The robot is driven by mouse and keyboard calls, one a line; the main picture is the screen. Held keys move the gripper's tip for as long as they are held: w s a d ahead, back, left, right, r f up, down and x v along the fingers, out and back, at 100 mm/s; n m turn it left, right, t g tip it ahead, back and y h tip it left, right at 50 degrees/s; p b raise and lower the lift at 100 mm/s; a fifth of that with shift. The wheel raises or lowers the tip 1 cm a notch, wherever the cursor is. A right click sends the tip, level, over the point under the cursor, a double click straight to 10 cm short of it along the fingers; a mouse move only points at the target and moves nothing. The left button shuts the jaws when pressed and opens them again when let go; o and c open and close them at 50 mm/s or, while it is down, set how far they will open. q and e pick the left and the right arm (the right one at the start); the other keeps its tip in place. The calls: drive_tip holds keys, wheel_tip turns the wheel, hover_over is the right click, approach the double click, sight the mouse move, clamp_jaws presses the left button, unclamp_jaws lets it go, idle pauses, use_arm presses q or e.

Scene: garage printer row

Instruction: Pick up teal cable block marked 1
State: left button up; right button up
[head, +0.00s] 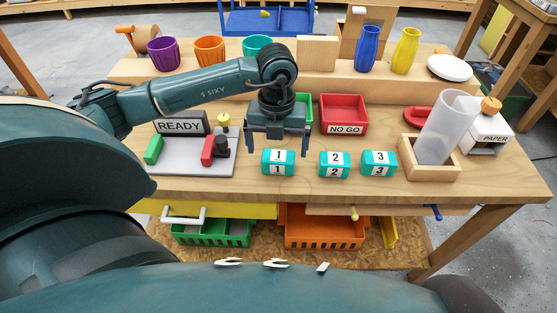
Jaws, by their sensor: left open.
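The teal cable block marked 1 (278,162) sits on the wooden table near its front edge, with white labels on its top and front. My left gripper (277,146) is open, fingers pointing down, just above and behind this block. From this angle I cannot tell whether the fingers touch it. Two similar teal blocks stand to its right, one marked 2 (334,165) and one marked 3 (379,163). My right gripper is not in view.
A grey board (190,164) with a READY sign (181,124) lies left of the gripper. A red NO GO tray (344,112) and a partly hidden green tray (305,108) are behind. A wooden holder (431,172) with a clear tube (446,126) stands right. Cups and vases line the back shelf.

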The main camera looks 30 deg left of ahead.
sight(278, 156)
use_arm(q)
wheel_tip(278, 156, down, 5)
drive_tip(key=shift+w+d, duration=0.1)
drive_tip(key=shift+w, duration=0.05)
drive_tip(key=shift+c, duration=0.4)
drive_tip(key=c, duration=1)
drive_tip(key=shift+r, duration=0.1)
